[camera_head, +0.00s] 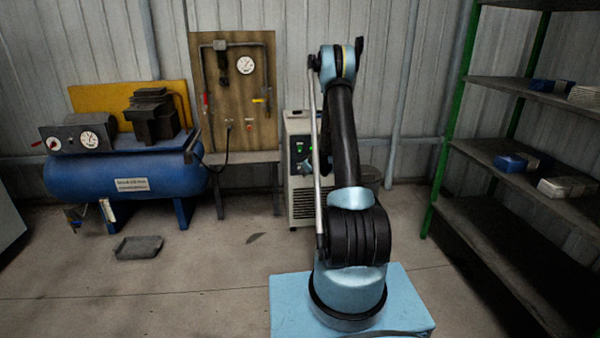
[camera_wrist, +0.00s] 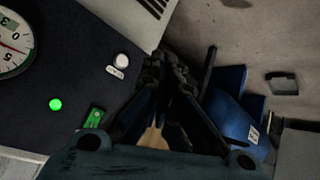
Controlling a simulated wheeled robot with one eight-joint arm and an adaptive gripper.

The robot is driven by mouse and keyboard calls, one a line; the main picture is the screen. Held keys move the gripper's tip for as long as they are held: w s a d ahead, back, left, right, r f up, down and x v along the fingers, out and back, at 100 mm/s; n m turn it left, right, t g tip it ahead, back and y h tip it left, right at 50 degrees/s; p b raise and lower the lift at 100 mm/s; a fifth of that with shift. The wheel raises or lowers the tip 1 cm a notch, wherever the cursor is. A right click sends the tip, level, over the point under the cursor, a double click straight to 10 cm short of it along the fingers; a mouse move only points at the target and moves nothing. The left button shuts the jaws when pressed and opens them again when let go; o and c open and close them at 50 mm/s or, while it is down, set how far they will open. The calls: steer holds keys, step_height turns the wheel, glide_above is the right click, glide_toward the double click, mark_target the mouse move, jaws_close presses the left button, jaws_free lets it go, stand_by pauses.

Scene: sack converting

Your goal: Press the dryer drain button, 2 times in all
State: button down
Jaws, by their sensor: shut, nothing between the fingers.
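The dryer (camera_head: 302,207) is a pale upright cabinet with a dark control panel, behind my arm in the head view. In the wrist view its dark panel (camera_wrist: 80,65) carries a white round button (camera_wrist: 123,60) with a small white label, which looks like the drain button; I cannot read the label. A lit green lamp (camera_wrist: 56,104), a green rocker switch (camera_wrist: 94,117) and a round gauge (camera_wrist: 12,45) are on the same panel. My gripper (camera_wrist: 162,63) is shut and empty, its tips to the right of the white button in the picture. I cannot tell their distance from the panel.
A blue compressor tank (camera_head: 125,182) stands at the left, with a wooden gauge board (camera_head: 235,90) between it and the dryer. A shelf rack (camera_head: 510,85) stands at the right. A dark tray (camera_head: 139,247) lies on the floor. Floor in front of the dryer is mostly clear.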

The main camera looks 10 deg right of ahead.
step_height(320, 180, down, 6)
steer(key=w, duration=0.2)
steer(key=shift+d+n+t, duration=0.3)
steer(key=shift+w, duration=0.15)
steer(key=w, duration=0.8)
steer(key=shift+w, duration=0.25)
steer(key=shift+w+r, duration=0.1)
steer(key=shift+w, duration=0.75)
stand_by(2.0)
steer(key=shift+s, duration=0.85)
steer(key=shift+s, duration=2.5)
